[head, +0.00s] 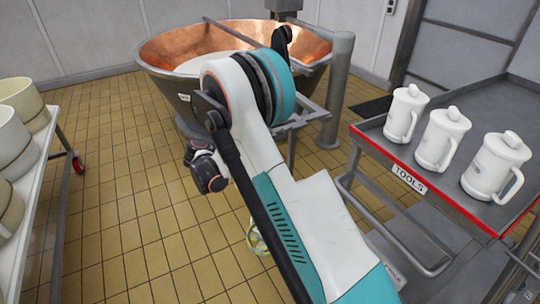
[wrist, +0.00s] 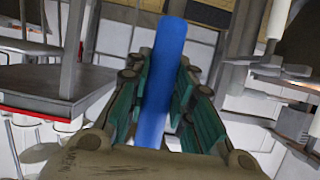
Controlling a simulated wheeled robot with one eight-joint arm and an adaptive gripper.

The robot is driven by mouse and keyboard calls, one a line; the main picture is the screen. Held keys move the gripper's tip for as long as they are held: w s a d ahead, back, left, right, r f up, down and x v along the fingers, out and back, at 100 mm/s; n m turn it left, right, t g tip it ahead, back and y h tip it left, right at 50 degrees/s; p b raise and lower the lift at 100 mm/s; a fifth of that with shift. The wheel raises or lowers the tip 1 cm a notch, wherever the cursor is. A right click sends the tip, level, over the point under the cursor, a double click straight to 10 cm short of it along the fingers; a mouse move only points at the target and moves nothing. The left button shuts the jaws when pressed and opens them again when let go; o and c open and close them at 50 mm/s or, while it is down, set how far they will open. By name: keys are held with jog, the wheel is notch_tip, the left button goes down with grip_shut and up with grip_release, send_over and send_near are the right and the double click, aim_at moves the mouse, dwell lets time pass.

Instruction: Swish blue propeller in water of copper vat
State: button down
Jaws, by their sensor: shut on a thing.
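The copper vat (head: 165,50) stands at the back in the head view, with a wide orange-copper inside and a grey outer wall. A pale surface (head: 215,66) shows in it, partly hidden by my arm. In the wrist view, my gripper (wrist: 163,80) is shut on the blue propeller (wrist: 168,45), with its teal fingers on both sides of the blue shaft. I cannot make out the gripper or the propeller in the head view, where my arm blocks much.
A grey cart (head: 462,118) with a red edge and a TOOLS label stands at the right, holding three white lidded jugs (head: 445,140). A table with pale tubs (head: 20,145) stands at the left. A grey post (head: 338,90) rises beside the vat. Tiled floor is open at centre left.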

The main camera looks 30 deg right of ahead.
jog(key=shift+s+a+r, duration=0.1)
jog(key=shift+a+r, duration=0.05)
jog(key=shift+a, duration=1.2)
jog(key=shift+a+r, duration=0.1)
jog(key=shift+a, duration=1.2)
